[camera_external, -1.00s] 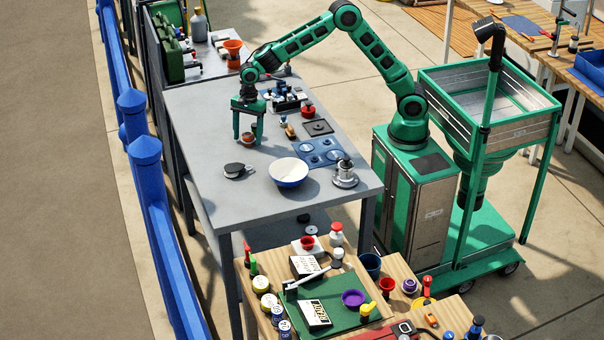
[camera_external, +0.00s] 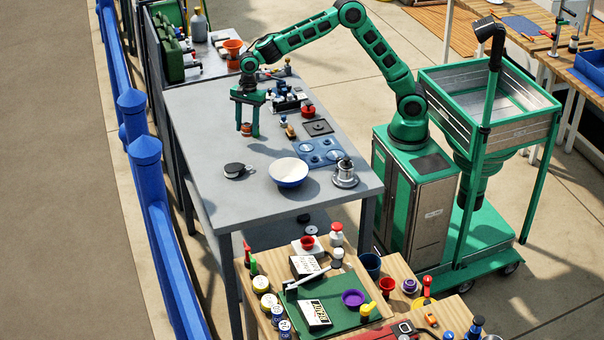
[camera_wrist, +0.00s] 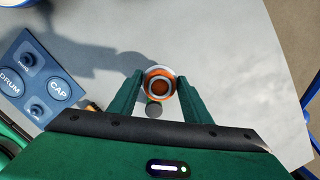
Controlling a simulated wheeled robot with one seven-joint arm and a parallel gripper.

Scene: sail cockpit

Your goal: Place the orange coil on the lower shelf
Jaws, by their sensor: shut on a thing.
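The orange coil (camera_external: 246,129) is between the fingers of my gripper (camera_external: 247,124), over the far left part of the grey table's top. In the wrist view the coil (camera_wrist: 159,84) is a round orange ring with a pale rim and a darker centre. The two green fingers of my gripper (camera_wrist: 160,80) press on its left and right sides. The coil appears to be just above the tabletop. The lower shelf (camera_external: 275,225) shows only in part beneath the table's near edge, with dark round things on it; the tabletop hides the rest.
On the tabletop (camera_external: 210,150) stand a white-and-blue bowl (camera_external: 289,171), a black round item (camera_external: 237,171), a metal fitting (camera_external: 345,174) and a blue panel (camera_external: 320,152). A cluttered wooden bench (camera_external: 390,270) adjoins the near end. Blue railings (camera_external: 150,170) run along the left.

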